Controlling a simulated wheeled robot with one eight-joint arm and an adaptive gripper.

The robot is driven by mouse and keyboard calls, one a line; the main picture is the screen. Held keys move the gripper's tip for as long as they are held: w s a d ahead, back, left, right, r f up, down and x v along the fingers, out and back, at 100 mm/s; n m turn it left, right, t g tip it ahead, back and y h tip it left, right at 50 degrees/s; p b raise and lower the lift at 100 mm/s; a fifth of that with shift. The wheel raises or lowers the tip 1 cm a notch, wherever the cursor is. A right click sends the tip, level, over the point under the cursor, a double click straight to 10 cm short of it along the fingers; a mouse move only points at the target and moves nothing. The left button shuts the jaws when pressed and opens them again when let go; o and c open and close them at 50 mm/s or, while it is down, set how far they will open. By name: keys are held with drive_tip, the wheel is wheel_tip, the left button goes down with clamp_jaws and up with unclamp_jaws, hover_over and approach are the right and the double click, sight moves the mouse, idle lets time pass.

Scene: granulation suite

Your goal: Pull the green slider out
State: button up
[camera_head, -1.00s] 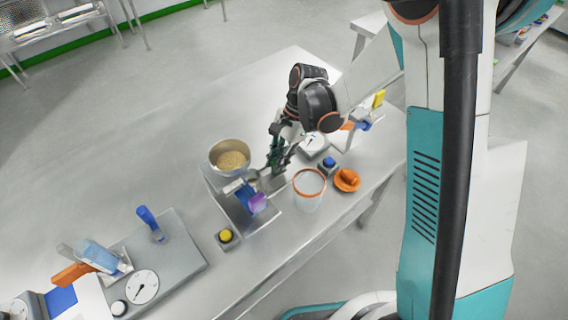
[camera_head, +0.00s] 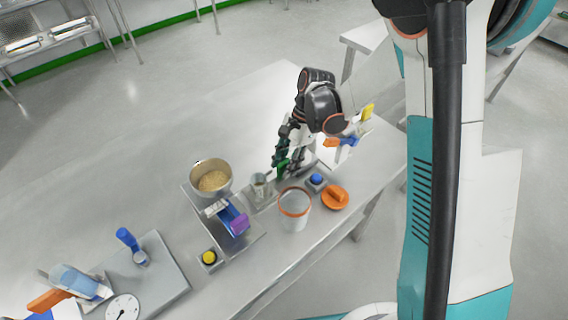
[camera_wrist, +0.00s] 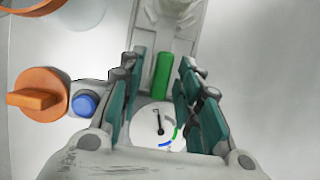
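The green slider (camera_wrist: 162,75) shows in the wrist view as an upright bar at the foot of a grey metal channel (camera_wrist: 165,35), just above a round dial (camera_wrist: 156,125). My gripper (camera_wrist: 160,72) is open, with one teal-padded finger on each side of the slider and visible gaps between. In the head view my gripper (camera_head: 282,165) points down at the table beside a small metal cup. There its fingers and the green there overlap, so contact cannot be told.
An orange knob (camera_head: 334,197), a blue button (camera_head: 316,180) and an orange-rimmed clear container (camera_head: 294,212) stand close by on the table. A bowl of grain (camera_head: 212,180), a purple-ended slider (camera_head: 239,223) and a yellow button (camera_head: 209,257) are to the left.

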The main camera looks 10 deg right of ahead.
drive_tip(key=shift+a, duration=0.1)
drive_tip(key=v, duration=1.2)
idle(0.4)
